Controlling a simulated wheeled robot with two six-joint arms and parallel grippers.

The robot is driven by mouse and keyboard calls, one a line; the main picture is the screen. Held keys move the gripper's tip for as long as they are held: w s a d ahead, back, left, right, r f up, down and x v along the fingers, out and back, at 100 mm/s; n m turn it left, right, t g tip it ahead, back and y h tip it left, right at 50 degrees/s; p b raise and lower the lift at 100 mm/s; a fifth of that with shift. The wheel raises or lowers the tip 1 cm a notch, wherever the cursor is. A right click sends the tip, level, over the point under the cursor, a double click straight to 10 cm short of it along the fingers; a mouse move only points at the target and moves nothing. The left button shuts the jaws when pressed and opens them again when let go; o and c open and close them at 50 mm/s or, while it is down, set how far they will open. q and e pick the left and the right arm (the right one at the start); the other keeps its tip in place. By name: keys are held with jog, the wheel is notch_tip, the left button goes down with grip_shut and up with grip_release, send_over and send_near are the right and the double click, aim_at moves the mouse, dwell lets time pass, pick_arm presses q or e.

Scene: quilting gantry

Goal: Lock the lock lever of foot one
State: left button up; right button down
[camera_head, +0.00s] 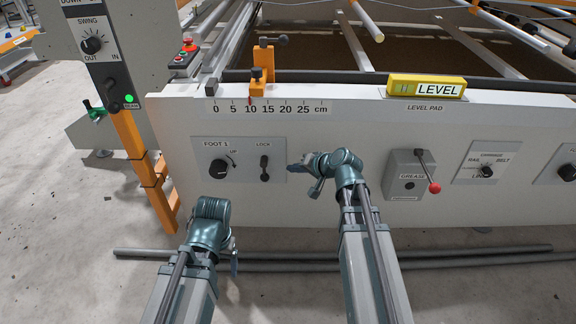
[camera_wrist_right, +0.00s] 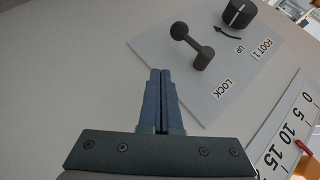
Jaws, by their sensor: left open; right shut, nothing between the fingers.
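The lock lever (camera_head: 264,169) of foot one is a dark lever on the FOOT 1 plate (camera_head: 240,176), under the LOCK label. It hangs down from its pivot, with its ball end lowest. It also shows in the right wrist view (camera_wrist_right: 191,45), ahead of the fingers. My right gripper (camera_head: 293,168) is just right of the plate, pointing left toward the lever. Its fingers (camera_wrist_right: 160,98) are shut, empty and apart from the lever. My left gripper (camera_head: 213,212) is low in front of the panel, below the FOOT 1 knob; its fingers are mostly hidden.
The FOOT 1 UP knob (camera_head: 218,170) sits left of the lever. A grease box (camera_head: 410,176) with a red-tipped handle is to the right. Grey pipes (camera_head: 470,256) lie on the floor below the panel.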

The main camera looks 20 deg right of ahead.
jog(key=p+v, duration=0.2)
jog(key=v, duration=0.4)
jog(key=shift+s+d+f, duration=0.2)
jog(key=shift+d+f, duration=0.1)
jog(key=shift+d, duration=0.15)
jog(key=s+a+f+n+g+h, duration=0.3)
jog(key=s+a+f+n+g, duration=0.15)
jog(key=s+a, duration=0.45)
jog(key=s+a+f+n+g+h, duration=0.3)
jog(key=s+a+f+n+g, duration=0.15)
jog(key=s+a, duration=0.45)
notch_tip(320, 180, up, 38)
jog(key=p, duration=3.8)
jog(key=shift+d+n, duration=0.15)
jog(key=shift+n, duration=0.25)
jog(key=shift+d, duration=0.1)
